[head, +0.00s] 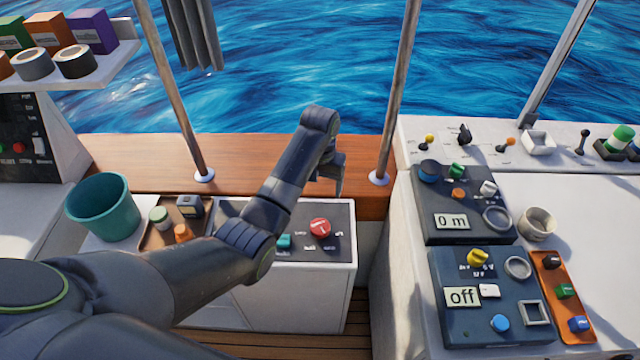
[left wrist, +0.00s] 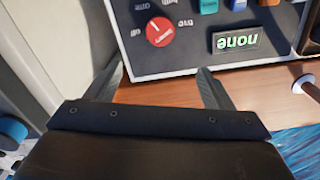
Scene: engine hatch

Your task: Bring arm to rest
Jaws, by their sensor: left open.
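My left arm comes in from the left in the head view and reaches over the white cabinet with the dark control panel. My left gripper (head: 338,185) hangs near the wooden ledge, above the panel's far right side. In the left wrist view its two fingers (left wrist: 160,88) are apart with nothing between them. A red knob (head: 320,227) sits on the panel; it also shows beyond the fingers in the left wrist view (left wrist: 159,32). My right gripper is in neither view.
A teal bucket (head: 103,207) and a brown tray (head: 160,238) stand left of the panel. Metal poles (head: 399,95) rise from the wooden ledge (head: 250,160).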

